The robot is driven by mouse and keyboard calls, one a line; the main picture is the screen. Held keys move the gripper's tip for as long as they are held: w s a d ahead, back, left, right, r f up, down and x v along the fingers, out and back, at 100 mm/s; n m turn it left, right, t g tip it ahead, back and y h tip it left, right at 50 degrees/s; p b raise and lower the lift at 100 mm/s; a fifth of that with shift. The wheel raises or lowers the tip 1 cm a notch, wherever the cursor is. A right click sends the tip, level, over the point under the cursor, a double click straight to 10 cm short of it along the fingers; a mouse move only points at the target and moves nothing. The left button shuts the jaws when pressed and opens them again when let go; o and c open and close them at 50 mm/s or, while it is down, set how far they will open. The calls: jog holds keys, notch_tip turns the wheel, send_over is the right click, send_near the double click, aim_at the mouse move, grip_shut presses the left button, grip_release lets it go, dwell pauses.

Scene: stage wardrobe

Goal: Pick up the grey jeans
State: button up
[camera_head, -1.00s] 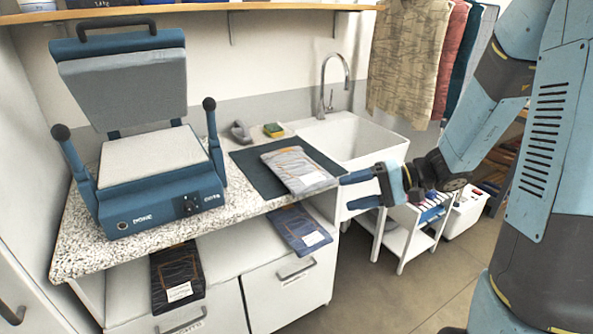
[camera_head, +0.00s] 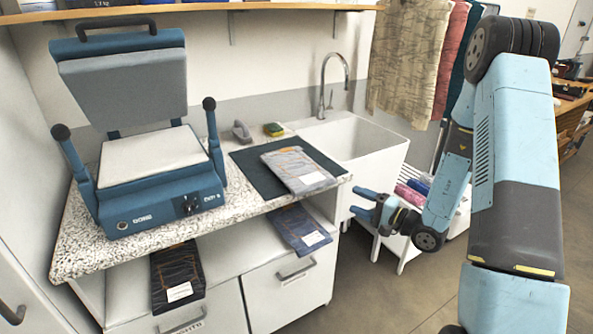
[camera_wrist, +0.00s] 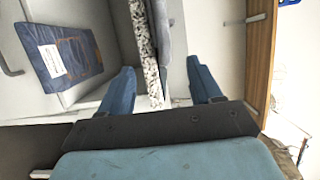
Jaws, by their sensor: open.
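The grey jeans (camera_head: 298,170) lie folded flat, with a white label, on a dark mat (camera_head: 252,172) on the speckled counter. Their near end reaches the counter's front edge. My gripper (camera_head: 360,203) is open and empty, to the right of the jeans, a little lower and apart from them. In the wrist view my gripper (camera_wrist: 162,82) has its two fingers spread either side of the speckled counter edge (camera_wrist: 146,55). A grey strip beside that edge seems to be the jeans or mat seen edge-on; I cannot tell which.
Blue jeans (camera_head: 298,229) and darker jeans (camera_head: 177,279) lie on the shelf under the counter. A heat press (camera_head: 150,160) stands at left. The sink (camera_head: 352,140) and a white rack (camera_head: 400,245) are behind my gripper. Floor in front is clear.

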aim_at(327, 187)
jog(key=x, duration=1.2)
jog(key=shift+w+a, duration=0.1)
jog(key=shift+c, duration=0.5)
grip_shut()
